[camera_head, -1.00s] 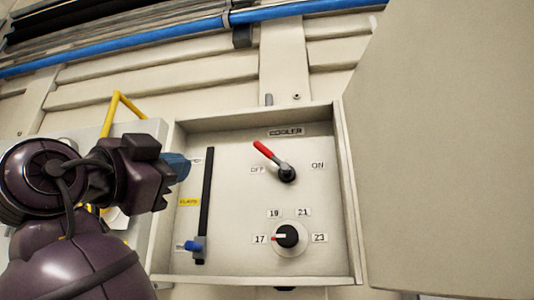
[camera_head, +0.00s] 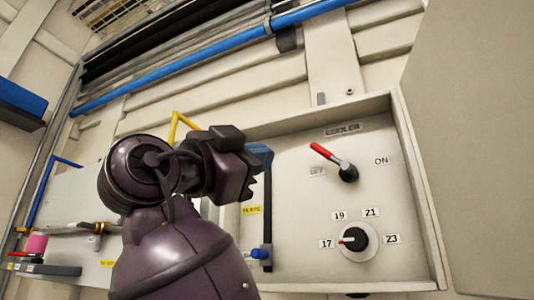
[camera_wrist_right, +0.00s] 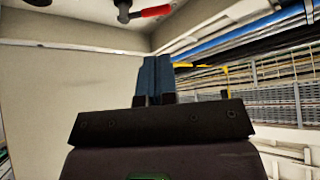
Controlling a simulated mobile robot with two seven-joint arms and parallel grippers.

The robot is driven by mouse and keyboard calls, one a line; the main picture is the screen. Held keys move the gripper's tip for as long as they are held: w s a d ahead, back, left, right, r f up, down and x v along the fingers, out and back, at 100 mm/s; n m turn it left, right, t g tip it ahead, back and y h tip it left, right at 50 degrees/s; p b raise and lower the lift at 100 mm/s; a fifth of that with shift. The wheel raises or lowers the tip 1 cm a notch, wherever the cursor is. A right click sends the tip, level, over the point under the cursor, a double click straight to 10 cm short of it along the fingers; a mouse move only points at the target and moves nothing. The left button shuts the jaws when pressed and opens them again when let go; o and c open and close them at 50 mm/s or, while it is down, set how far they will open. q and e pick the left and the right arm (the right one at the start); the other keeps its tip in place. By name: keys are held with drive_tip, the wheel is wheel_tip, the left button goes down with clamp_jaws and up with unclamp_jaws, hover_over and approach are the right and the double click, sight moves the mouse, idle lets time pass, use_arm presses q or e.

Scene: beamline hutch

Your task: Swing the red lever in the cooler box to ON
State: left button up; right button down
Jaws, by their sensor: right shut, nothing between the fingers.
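The open cooler box (camera_head: 420,190) is on the wall, with a pale panel labelled COOLER. The red lever (camera_head: 325,152) has a black hub and points up and left, on the OFF label's side; the ON label (camera_head: 381,160) is to its right. In the right wrist view the lever (camera_wrist_right: 155,12) shows at the top edge. My right gripper (camera_head: 262,156) has blue fingertips and is shut and empty. It is in front of the panel's left part, left of the lever and apart from it. In the wrist view its fingers (camera_wrist_right: 155,80) are together. My left gripper is not in view.
Below the lever is a black dial (camera_head: 354,239) marked 17 to 23, its pointer toward 17. A black slot with a blue slider knob (camera_head: 260,253) is at the panel's left, partly behind my gripper. The open door (camera_head: 475,130) stands at the right. Blue pipe (camera_head: 180,75) runs above.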

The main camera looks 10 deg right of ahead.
sight(317, 150)
drive_tip(key=p+x, duration=0.3)
drive_tip(key=x, duration=0.8)
drive_tip(key=shift+w+d+r, duration=0.2)
drive_tip(key=shift+w+d, duration=0.05)
drive_tip(key=shift+d, duration=0.2)
drive_tip(key=shift+d, duration=0.1)
